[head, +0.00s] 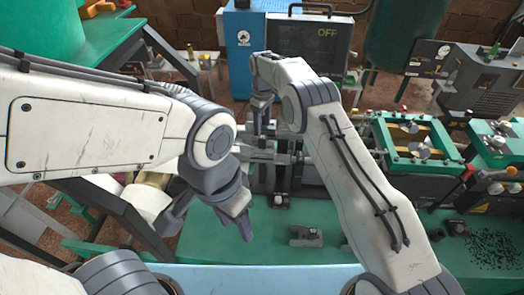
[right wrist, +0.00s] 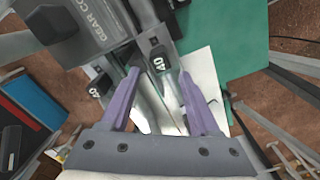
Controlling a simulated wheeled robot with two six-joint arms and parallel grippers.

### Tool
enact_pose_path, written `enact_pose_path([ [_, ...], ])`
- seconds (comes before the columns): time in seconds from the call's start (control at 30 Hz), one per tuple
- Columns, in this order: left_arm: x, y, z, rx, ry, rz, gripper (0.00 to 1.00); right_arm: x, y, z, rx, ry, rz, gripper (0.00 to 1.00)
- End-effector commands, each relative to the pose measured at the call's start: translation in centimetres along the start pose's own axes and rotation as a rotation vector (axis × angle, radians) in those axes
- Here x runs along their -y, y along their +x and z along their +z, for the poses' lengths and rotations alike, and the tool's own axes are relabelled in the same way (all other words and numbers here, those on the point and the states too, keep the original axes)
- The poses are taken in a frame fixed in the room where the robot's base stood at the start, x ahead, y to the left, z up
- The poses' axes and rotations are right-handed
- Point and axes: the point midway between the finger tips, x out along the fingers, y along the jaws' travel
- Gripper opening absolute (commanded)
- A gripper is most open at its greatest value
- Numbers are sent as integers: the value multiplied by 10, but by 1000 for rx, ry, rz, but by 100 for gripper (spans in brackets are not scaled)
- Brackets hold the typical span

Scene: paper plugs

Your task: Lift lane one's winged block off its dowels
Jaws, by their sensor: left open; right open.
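A grey metal assembly (head: 268,156) with side arms stands at the back edge of the green bench, below my right gripper in the head view. I cannot tell for sure which part is the winged block, and I see no dowels clearly. My right gripper (head: 263,128) is open above this assembly. In the right wrist view, pale metal parts (right wrist: 152,108) show between and beyond its open fingers (right wrist: 158,75), with nothing clearly held. My left gripper (head: 207,230) is open and empty over the front left of the bench, lower in the head view.
A small grey fitting (head: 305,236) lies on the green bench (head: 235,246). Green-framed units (head: 418,145) stand at the right. A dark cabinet marked OFF (head: 308,38) stands behind. Dark granules (head: 492,248) lie at the right.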

Motion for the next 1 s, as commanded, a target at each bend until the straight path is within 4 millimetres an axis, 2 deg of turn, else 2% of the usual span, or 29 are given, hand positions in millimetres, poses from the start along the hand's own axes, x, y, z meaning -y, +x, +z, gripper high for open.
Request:
enact_pose_path([
  [0.03, 0, 6, 0, 0, 0, 0, 50, 0, 9, 0, 1, 0, -1, 62],
  [0.1, 0, 8, 0, 0, 1, 0, 50, 0, 14, 0, 0, 0, 0, 62],
  [0.57, 1, 9, 0, 0, 1, 0, 50, 0, 17, 0, 0, 0, 0, 62],
  [1.0, 2, 24, 1, 0, 1, 0, 50, 0, 38, 0, 0, 0, 0, 62],
])
